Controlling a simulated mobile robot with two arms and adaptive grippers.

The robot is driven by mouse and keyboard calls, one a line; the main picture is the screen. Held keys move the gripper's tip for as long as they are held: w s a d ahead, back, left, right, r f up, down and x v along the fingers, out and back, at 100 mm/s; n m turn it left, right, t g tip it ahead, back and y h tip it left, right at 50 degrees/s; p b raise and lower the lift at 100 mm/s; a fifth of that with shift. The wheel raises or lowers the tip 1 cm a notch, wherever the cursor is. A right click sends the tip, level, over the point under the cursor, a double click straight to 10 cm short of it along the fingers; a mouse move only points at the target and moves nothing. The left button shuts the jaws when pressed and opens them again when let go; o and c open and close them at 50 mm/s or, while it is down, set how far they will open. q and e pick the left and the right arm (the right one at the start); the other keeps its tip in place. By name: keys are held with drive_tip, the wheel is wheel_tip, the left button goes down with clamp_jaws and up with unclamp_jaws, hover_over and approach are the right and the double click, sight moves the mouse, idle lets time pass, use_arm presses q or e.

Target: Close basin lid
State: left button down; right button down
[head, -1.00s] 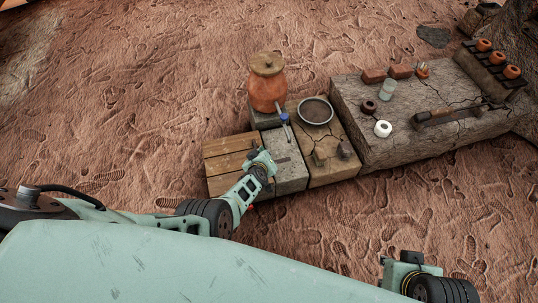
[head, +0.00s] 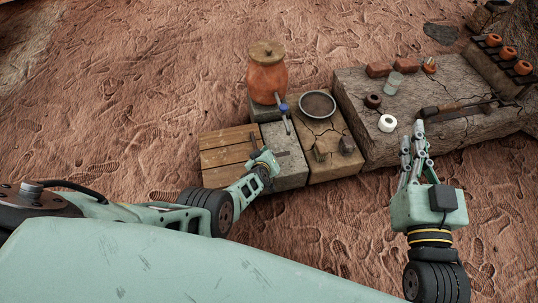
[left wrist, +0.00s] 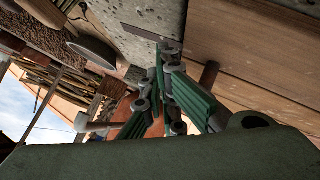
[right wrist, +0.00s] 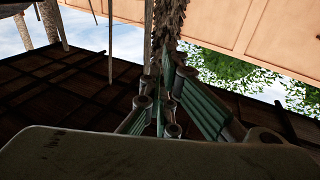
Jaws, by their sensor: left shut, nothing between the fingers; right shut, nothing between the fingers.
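A flat wooden lid of planks (head: 224,150) lies at the left end of the row of blocks, beside a grey stone block (head: 292,172). I cannot tell what is under the planks. In the left wrist view the planks (left wrist: 255,45) fill the upper right, with grey stone at the top. My left gripper (head: 276,155) is shut and empty, over the border between planks and grey block; its fingers (left wrist: 164,48) also show in its wrist view. My right gripper (head: 414,130) is shut and empty, raised in front of the long stone bench.
A clay pot with a wooden cap (head: 267,75) stands behind the grey block, near a blue-handled tap (head: 284,110). A round pan (head: 318,103) sits on the tan block. The stone bench (head: 395,145) carries a white roll (head: 387,123) and bricks.

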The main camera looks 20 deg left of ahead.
use_arm(q)
drive_tip(key=shift+w+d+f+b, duration=0.1)
drive_tip(key=shift+f+b, duration=0.25)
drive_tip(key=shift+f, duration=0.05)
use_arm(e)
drive_tip(key=shift+s+a+r+t+y, duration=0.15)
drive_tip(key=shift+r+t, duration=0.5)
drive_tip(key=shift+r, duration=0.45)
drive_tip(key=shift+s+r+t+y, duration=0.15)
drive_tip(key=shift+r+t, duration=0.5)
drive_tip(key=shift+r, duration=0.45)
use_arm(q)
drive_tip(key=shift+r, duration=0.1)
use_arm(e)
drive_tip(key=shift+f, duration=0.1)
